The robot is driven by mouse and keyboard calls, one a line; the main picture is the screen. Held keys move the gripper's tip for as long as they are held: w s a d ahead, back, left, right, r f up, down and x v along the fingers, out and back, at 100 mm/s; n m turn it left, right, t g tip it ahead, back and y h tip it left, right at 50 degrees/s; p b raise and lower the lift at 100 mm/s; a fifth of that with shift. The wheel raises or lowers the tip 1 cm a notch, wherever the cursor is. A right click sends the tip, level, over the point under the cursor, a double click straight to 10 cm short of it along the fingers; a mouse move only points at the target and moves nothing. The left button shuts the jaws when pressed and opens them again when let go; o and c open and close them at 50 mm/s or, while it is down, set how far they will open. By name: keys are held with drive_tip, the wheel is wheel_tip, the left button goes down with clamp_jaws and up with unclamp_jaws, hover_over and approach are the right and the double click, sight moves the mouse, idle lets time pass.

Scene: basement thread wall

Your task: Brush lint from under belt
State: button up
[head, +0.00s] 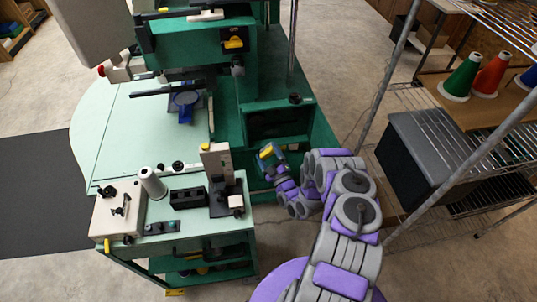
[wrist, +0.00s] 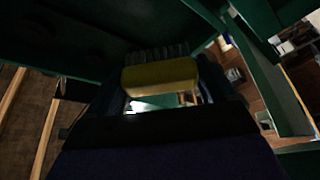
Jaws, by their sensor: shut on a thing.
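My gripper (head: 270,158) is shut on a small brush with a yellow back (head: 266,151), low beside the green machine (head: 240,82). In the wrist view the brush's yellow body (wrist: 160,75) sits between the fingers, with its dark bristles (wrist: 157,52) pointing away from me and up toward a dark green surface (wrist: 110,25). I cannot tell whether the bristles touch that surface. In the head view the gripper is just below a dark opening (head: 278,123) in the green housing. I cannot make out a belt or any lint in either view.
A pale green worktop (head: 140,125) with a white spool (head: 152,183) and small devices lies left of my arm. A wire shelf with a dark grey box (head: 425,150) and thread cones (head: 463,78) stands to the right. Concrete floor shows between shelf and machine.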

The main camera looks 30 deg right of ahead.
drive_tip(key=shift+w+d+r, duration=0.15)
drive_tip(key=shift+w, duration=0.55)
drive_tip(key=w, duration=0.2)
drive_tip(key=w+d+p, duration=0.1)
drive_tip(key=w, duration=0.1)
drive_tip(key=shift+w+d, duration=0.2)
drive_tip(key=shift+w, duration=0.05)
drive_tip(key=shift+w+d, duration=0.15)
drive_tip(key=shift+w, duration=0.55)
idle(0.4)
drive_tip(key=shift+s+d+f+b, duration=0.1)
drive_tip(key=shift+s+d+b, duration=0.1)
drive_tip(key=shift+d+b, duration=0.6)
drive_tip(key=shift+s+d+f+b, duration=0.1)
drive_tip(key=shift+s+d+b, duration=0.15)
drive_tip(key=shift+d+b, duration=0.5)
drive_tip(key=shift+s+d+f+b, duration=0.1)
drive_tip(key=shift+s+d+b, duration=0.1)
drive_tip(key=shift+d+b, duration=0.55)
drive_tip(key=shift+s+d+r+b, duration=0.1)
drive_tip(key=shift+d+b, duration=0.25)
drive_tip(key=shift+d, duration=0.3)
drive_tip(key=shift+s+d+r+b, duration=0.1)
drive_tip(key=shift+d+b, duration=0.25)
drive_tip(key=shift+d, duration=0.3)
drive_tip(key=shift+w+a, duration=0.1)
drive_tip(key=shift+a, duration=0.05)
